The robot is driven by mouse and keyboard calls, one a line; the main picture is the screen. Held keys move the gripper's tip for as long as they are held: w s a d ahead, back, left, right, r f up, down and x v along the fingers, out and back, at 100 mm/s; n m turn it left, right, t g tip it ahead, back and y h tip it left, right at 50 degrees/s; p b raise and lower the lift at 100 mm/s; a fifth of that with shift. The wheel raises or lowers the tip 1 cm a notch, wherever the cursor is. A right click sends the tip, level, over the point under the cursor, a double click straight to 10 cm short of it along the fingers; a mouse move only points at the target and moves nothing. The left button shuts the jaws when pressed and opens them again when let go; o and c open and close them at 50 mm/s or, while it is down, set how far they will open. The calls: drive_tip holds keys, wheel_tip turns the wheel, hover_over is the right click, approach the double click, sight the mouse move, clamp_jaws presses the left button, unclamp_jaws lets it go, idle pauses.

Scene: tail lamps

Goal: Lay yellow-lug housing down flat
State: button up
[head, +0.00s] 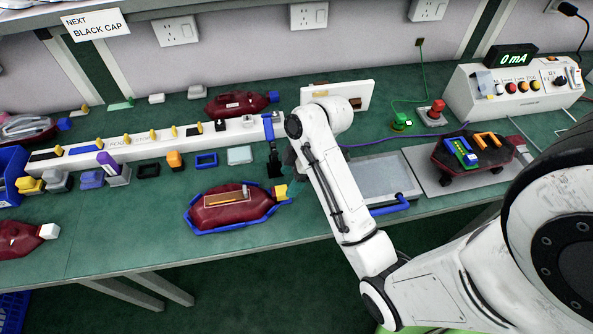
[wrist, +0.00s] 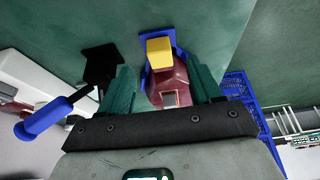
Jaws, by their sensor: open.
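The dark red housing with the yellow lug (head: 232,208) lies on its broad side in a blue cradle (head: 197,228) near the table's front edge. Its yellow lug (head: 280,192) points right. The wrist view shows the lug (wrist: 159,50) and part of the red body (wrist: 178,74) beyond and between my fingers. My gripper (wrist: 163,85) is open, with its two teal fingers apart and nothing clearly held. Whether the fingers touch the housing cannot be told. In the head view my arm mostly hides the gripper, just right of the lug.
A blue-handled black fixture (head: 273,160) stands behind the lug; its handle (wrist: 45,118) shows in the wrist view. A white rack (head: 130,145) runs behind the cradle. A grey tray (head: 372,178) lies right of my arm. Another red housing (head: 236,103) lies at the back.

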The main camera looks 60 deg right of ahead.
sight(283, 189)
drive_tip(key=shift+x, duration=2.55)
drive_tip(key=shift+r, duration=0.1)
drive_tip(key=c, duration=1.2)
